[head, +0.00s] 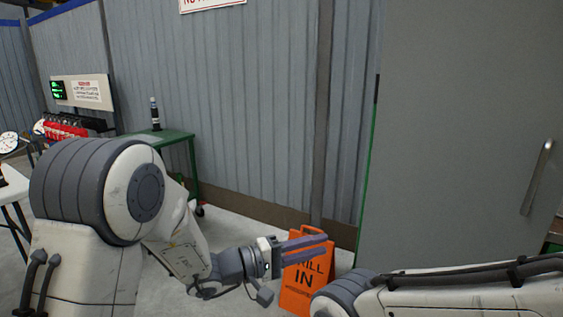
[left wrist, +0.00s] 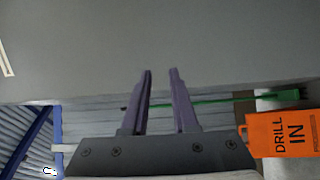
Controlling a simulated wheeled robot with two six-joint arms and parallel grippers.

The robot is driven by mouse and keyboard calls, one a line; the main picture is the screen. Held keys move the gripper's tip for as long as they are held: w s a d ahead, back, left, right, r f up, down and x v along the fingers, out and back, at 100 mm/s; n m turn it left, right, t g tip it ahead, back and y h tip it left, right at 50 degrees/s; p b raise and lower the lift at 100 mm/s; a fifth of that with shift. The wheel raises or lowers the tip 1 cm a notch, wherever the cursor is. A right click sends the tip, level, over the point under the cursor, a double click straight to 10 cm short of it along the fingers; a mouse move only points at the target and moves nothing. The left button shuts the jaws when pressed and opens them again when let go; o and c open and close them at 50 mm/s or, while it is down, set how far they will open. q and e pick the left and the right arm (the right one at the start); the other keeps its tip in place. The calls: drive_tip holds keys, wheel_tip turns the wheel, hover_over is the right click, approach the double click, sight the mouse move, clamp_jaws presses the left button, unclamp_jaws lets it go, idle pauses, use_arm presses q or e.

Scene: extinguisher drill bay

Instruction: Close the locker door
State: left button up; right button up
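The locker door (head: 465,120) is a large flat grey panel filling the right of the head view. Its bar handle (head: 540,178) is near the right side. A green edge shows along the panel's left side; how far the door stands open I cannot tell. In the left wrist view the grey panel (left wrist: 160,40) fills the top, with a pale bar at far left. My left gripper (head: 308,243) is left of the panel, low down. In the left wrist view its fingers (left wrist: 160,72) are apart with nothing between them. My right gripper is out of view.
An orange drill sign (head: 298,285) stands on the floor just behind my left gripper; it also shows in the left wrist view (left wrist: 284,135). A green table (head: 180,137) with a dark bottle (head: 155,113) stands by the corrugated wall. My right forearm crosses the lower right.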

use_arm(q)
drive_tip(key=s+a+f+m+g+y, duration=0.1)
drive_tip(key=s+a+f+g+y, duration=0.3)
drive_tip(key=s, duration=0.3)
drive_tip(key=s+a+f+m+g+y, duration=0.1)
drive_tip(key=s+a+f+g+y, duration=0.15)
drive_tip(key=s+f, duration=0.4)
drive_tip(key=a+f+m+t+y, duration=0.25)
drive_tip(key=a+y, duration=0.75)
drive_tip(key=a, duration=0.8)
drive_tip(key=s+d+r+m+g, duration=0.1)
drive_tip(key=s+d+r+m, duration=0.25)
drive_tip(key=s+d, duration=0.3)
drive_tip(key=s+d+r+m+g, duration=0.1)
drive_tip(key=s+d+r+m, duration=0.1)
drive_tip(key=s+d+m, duration=0.35)
wheel_tip(320, 180, up, 22)
drive_tip(key=s+d+n+p, duration=0.1)
drive_tip(key=n+p, duration=0.1)
drive_tip(key=p, duration=2)
drive_tip(key=shift+d+h, duration=0.2)
drive_tip(key=shift+h, duration=0.15)
drive_tip(key=shift+r+p, duration=0.1)
drive_tip(key=shift+p, duration=0.3)
drive_tip(key=shift+c, duration=1.2)
clamp_jaws()
